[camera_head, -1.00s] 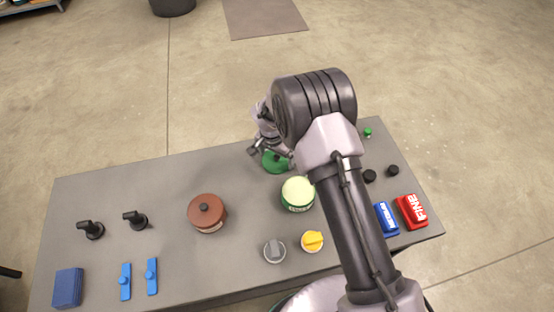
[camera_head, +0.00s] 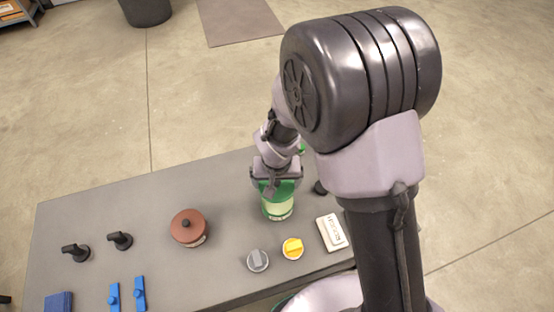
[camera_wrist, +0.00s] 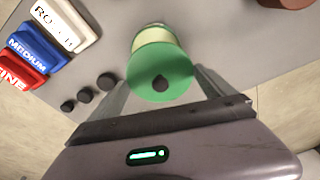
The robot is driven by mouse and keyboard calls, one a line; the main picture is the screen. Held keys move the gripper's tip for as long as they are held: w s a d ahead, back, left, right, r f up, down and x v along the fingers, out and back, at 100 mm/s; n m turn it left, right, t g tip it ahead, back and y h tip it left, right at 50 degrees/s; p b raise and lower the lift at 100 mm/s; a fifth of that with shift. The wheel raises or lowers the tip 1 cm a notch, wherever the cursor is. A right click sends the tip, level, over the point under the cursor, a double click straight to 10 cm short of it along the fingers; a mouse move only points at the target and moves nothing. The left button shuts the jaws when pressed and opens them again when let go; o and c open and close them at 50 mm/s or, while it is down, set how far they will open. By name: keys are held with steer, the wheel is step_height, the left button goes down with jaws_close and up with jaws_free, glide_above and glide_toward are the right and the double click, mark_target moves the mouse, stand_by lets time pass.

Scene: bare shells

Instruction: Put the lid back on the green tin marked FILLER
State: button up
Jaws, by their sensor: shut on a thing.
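The green tin (camera_head: 277,208), with a pale body, stands upright on the grey table. My gripper (camera_head: 275,183) is over it, shut on the green lid (camera_wrist: 150,70) with its dark knob. The lid also shows as a green edge at the tin's top in the head view (camera_head: 287,188). In the wrist view the fingers of my gripper (camera_wrist: 163,85) lie on both sides of the lid, and the tin's pale side (camera_wrist: 152,38) shows beyond it. Whether the lid touches the tin's rim I cannot tell. The tin's marking is not readable.
A brown lidded pot (camera_head: 188,230) stands left of the tin. White (camera_wrist: 58,22), blue (camera_wrist: 38,47) and red (camera_wrist: 18,72) blocks and several black knobs (camera_wrist: 85,95) lie to the tin's right.

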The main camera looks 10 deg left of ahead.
mark_target(277, 191)
steer(key=shift+s+d, duration=0.3)
steer(key=shift+s, duration=0.1)
steer(key=shift+f, duration=0.15)
step_height(277, 191, down, 5)
steer(key=b, duration=0.4)
steer(key=shift+a, duration=0.1)
steer(key=shift+f+b, duration=0.6)
steer(key=shift+b, duration=0.05)
steer(key=shift+r, duration=0.1)
steer(key=shift+b, duration=0.3)
steer(key=shift+f+b, duration=0.2)
steer(key=shift+b, duration=0.35)
stand_by(0.5)
stand_by(0.3)
steer(key=o, duration=1)
